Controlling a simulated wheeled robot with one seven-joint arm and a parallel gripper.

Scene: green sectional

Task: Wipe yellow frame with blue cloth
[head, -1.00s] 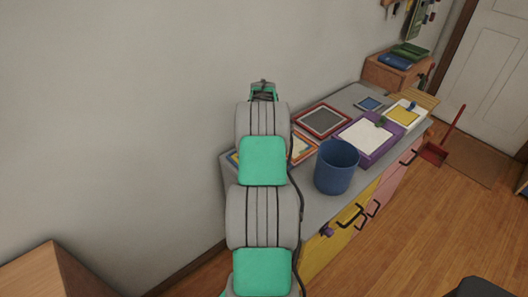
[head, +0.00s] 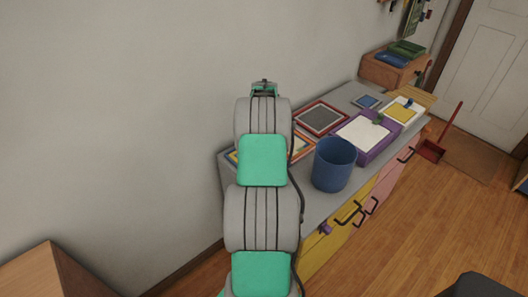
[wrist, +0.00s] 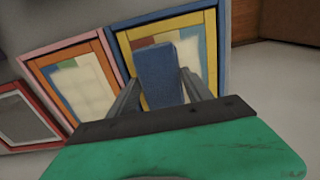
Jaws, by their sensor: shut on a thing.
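The yellow frame (wrist: 205,22), with a blue outer edge, lies on the counter and fills the upper middle of the wrist view. In the head view, only its left corner (head: 232,157) shows beside my arm. My gripper (wrist: 160,88) is shut on the blue cloth (wrist: 158,68), a folded blue block standing up between the fingers. The cloth is over the inner picture of the yellow frame and hides part of it. I cannot tell whether it touches the surface. In the head view, my arm hides the cloth and the fingertips.
A grey-centred red frame (head: 320,118), a purple frame (head: 366,154) and a blue bucket (head: 333,165) stand on the grey counter (head: 316,206). The wall is close behind.

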